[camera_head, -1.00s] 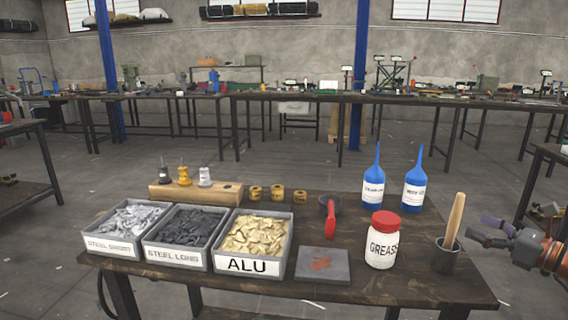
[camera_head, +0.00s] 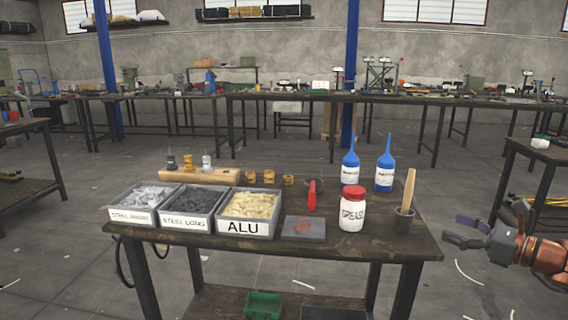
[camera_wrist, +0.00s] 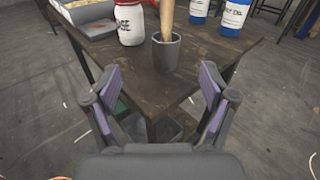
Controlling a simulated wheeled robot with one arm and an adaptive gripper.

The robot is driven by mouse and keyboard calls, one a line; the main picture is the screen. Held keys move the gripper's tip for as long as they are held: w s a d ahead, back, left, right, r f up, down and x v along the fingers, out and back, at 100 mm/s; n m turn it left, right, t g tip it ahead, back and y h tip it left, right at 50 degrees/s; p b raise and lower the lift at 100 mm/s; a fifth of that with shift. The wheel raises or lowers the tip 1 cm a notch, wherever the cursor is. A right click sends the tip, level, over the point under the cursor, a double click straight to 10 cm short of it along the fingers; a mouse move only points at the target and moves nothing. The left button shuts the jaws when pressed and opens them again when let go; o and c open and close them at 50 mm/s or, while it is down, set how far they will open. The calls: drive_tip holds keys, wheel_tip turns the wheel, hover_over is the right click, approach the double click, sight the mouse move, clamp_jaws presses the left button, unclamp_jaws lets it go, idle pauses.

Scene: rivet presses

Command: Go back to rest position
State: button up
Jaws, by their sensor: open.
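My gripper (camera_head: 462,230) is open and empty at the right in the head view, off the right edge of the table and pointing left. In the wrist view its two purple-padded fingers (camera_wrist: 160,100) stand apart with nothing between them. The work table (camera_head: 400,243) is in front of me. A dark cup (camera_head: 403,220) holding a wooden-handled tool (camera_head: 409,190) stands near its right corner, the closest thing to my gripper. In the wrist view the cup (camera_wrist: 166,55) shows beyond the fingers, apart from them.
The table bears three bins labelled STEEL SHORT (camera_head: 132,216), STEEL LONG (camera_head: 184,224) and ALU (camera_head: 243,228), a grease jar (camera_head: 352,212), blue bottles (camera_head: 385,172) and a grey plate (camera_head: 302,228). Another table (camera_head: 540,158) stands at the right. Floor between them is clear.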

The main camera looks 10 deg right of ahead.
drive_tip(key=s+a+r+n+g+p, duration=0.1)
drive_tip(key=s+a+n+g+p, duration=0.15)
drive_tip(key=a, duration=0.55)
drive_tip(key=s+a+r+n+g+y+p, duration=0.15)
drive_tip(key=a+n+g+p, duration=0.25)
drive_tip(key=a, duration=0.4)
drive_tip(key=s+a+r+n+g+p, duration=0.1)
drive_tip(key=a+r+n+g+p, duration=0.2)
drive_tip(key=a, duration=0.6)
drive_tip(key=s+a+n+g+h+p, duration=0.5)
drive_tip(key=s+a+n, duration=0.3)
drive_tip(key=s, duration=0.4)
drive_tip(key=s+d+r+n+h+p, duration=0.2)
drive_tip(key=s+r+n+h+p, duration=0.1)
drive_tip(key=s+n+p, duration=0.2)
drive_tip(key=s+d+r+n+g+h+p, duration=0.1)
drive_tip(key=s+d+r+n+h+p, duration=0.1)
drive_tip(key=s+n+p, duration=0.4)
drive_tip(key=s+r+h, duration=0.1)
drive_tip(key=s, duration=0.2)
drive_tip(key=shift+s+d+r, duration=0.15)
drive_tip(key=shift+d, duration=0.15)
drive_tip(key=shift+g+h, duration=0.25)
drive_tip(key=shift+c, duration=0.2)
